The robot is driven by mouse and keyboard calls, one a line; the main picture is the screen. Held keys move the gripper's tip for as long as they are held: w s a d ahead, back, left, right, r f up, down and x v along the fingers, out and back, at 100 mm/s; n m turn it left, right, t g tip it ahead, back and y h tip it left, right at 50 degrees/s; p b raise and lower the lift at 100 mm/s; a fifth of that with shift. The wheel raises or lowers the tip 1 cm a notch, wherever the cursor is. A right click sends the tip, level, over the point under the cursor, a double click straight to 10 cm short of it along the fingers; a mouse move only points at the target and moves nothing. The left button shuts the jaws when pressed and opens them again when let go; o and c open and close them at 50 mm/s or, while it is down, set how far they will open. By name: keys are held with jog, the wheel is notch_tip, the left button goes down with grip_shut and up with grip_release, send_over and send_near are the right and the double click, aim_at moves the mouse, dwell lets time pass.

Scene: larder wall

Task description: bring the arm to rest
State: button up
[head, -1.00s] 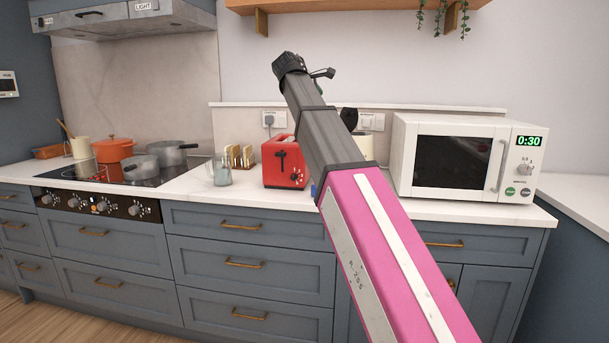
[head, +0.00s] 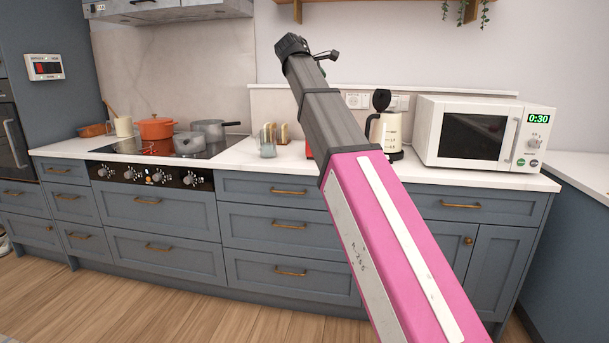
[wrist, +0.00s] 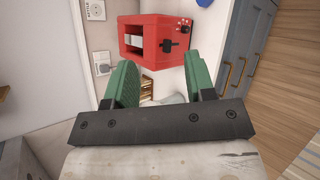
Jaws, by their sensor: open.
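My arm (head: 375,215), pink with a dark grey forearm, reaches up and forward across the middle of the head view. My gripper (wrist: 160,82) shows in the wrist view with two green fingers spread apart and nothing between them.
A shelf (head: 330,8) hangs above. Wooden floor (head: 150,300) in front is clear.

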jog(key=s+d+f+m+g+y, duration=0.1)
jog(key=s+d+f+m, duration=0.1)
jog(key=f, duration=1.1)
jog(key=s+d+f+m+g+y, duration=0.1)
jog(key=d+f+m+g, duration=0.15)
jog(key=f, duration=1.05)
jog(key=s+d+f+m+y, duration=0.1)
jog(key=s+d+f+m, duration=0.15)
jog(key=f, duration=1.15)
jog(key=s+d+f+m+g+y, duration=0.2)
jog(key=s+d+f+m, duration=0.1)
jog(key=s+f, duration=0.7)
jog(key=s+d+f+m+g+y, duration=0.2)
jog(key=s+f+m, duration=0.4)
jog(key=s+f, duration=0.5)
notch_tip(320, 180, down, 8)
jog(key=shift+d+r+g+y, duration=0.15)
jog(key=shift+d+g+y, duration=0.2)
jog(key=shift+d, duration=0.2)
jog(key=shift+s, duration=0.1)
